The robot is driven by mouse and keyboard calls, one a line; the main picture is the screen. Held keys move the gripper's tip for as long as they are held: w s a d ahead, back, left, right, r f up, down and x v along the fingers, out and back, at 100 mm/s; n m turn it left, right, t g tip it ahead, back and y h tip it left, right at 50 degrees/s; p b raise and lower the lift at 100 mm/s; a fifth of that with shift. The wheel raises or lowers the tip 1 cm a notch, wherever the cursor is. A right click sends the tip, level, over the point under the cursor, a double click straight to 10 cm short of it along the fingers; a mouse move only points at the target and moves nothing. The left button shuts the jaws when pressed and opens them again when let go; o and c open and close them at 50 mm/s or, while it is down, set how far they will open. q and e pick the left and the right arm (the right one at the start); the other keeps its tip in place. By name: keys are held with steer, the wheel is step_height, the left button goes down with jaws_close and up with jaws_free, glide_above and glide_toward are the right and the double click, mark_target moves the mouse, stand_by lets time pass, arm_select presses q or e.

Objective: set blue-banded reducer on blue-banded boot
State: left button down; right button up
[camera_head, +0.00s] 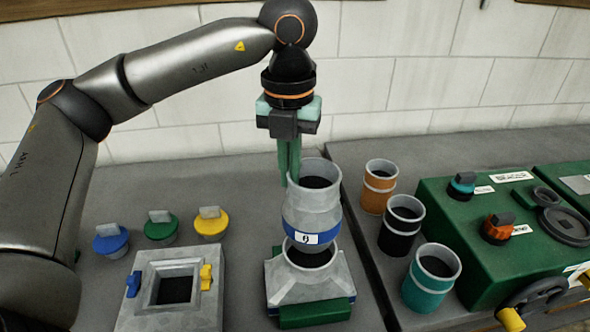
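The blue-banded reducer (312,204) is a grey metal ring piece with a dark opening, a blue band and a white label low on its side. My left gripper (289,180) points down from above, its green fingers close together at the reducer's left rim and apparently pinching it. Below the reducer is a grey boot (284,291) with a round collar, a flared square base and a green block at its front. Its dark opening shows under the reducer's lower edge, so the reducer appears held above it. My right gripper is not in view.
A grey square-holed box (140,317) with blue and yellow clips stands left. Blue (110,240), green (161,226) and yellow (210,223) knobs sit behind it. Orange (377,194), black (400,233) and teal (428,284) banded pieces stand right, beside a green panel (450,215).

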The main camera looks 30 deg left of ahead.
mark_target(289, 203)
arm_select(q)
steer(key=shift+f+b, duration=1.85)
steer(key=shift+f, duration=0.95)
steer(key=shift+f+b, duration=0.65)
steer(key=shift+b, duration=0.1)
steer(key=c, duration=1.3)
jaws_free()
steer(key=shift+c, duration=0.2)
steer(key=shift+r, duration=0.15)
